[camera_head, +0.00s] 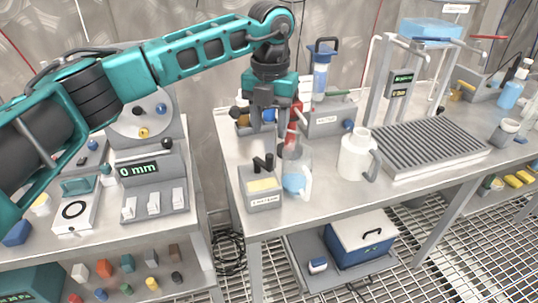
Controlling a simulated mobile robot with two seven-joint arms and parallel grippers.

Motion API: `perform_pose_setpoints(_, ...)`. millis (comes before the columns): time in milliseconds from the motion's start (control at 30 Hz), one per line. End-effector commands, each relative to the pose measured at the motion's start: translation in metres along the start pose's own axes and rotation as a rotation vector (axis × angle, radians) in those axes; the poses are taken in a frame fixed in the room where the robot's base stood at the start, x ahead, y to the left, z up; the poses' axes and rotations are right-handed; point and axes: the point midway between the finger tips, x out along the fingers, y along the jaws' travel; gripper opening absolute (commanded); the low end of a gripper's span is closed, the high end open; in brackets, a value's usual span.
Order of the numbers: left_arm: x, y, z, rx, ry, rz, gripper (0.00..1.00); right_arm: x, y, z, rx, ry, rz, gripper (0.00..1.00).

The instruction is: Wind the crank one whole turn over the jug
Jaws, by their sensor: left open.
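My left gripper (268,125) comes in from the upper left and points down over the near left part of the right-hand bench. It is open, with nothing seen between its fingers. A clear jug (296,176) with blue liquid stands on the bench, below and slightly right of the gripper. A red upright part (295,122) shows just behind and right of the fingers, above the jug. It may belong to the crank, but the gripper partly hides that area and I cannot make out a crank handle for certain. My right gripper is out of view.
A labelled grey box (262,200) with black pegs stands left of the jug. A white handled jug (354,160) stands to the right, beside a ribbed drain rack (432,148). A blue cylinder (321,76) rises behind. A gap separates the left bench (120,229).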

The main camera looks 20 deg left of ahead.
Motion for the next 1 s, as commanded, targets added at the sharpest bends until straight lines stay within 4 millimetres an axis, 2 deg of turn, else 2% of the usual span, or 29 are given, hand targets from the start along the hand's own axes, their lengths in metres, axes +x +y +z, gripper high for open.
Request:
perform_pose_setpoints(33, 0.013, 0.001, -0.001, 0.0, 0.005, 0.001, 0.47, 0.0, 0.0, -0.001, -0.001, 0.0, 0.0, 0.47)
perform_pose_setpoints(200, 0.048, 0.0, -0.001, 0.001, 0.003, -0.001, 0.47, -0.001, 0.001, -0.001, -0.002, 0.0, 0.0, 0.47)
perform_pose_setpoints(400, 0.076, 0.0, 0.0, 0.001, 0.001, -0.001, 0.47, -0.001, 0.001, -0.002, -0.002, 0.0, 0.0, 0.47)
perform_pose_setpoints(600, 0.087, -0.001, 0.0, 0.002, 0.001, -0.002, 0.47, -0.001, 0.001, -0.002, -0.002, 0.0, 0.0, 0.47)
perform_pose_setpoints(833, 0.088, -0.001, 0.0, 0.002, 0.0, -0.003, 0.47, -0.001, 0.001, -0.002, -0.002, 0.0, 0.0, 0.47)
perform_pose_setpoints(1000, 0.087, -0.001, 0.0, 0.002, 0.0, -0.003, 0.32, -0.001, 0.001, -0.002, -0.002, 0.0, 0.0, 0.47)
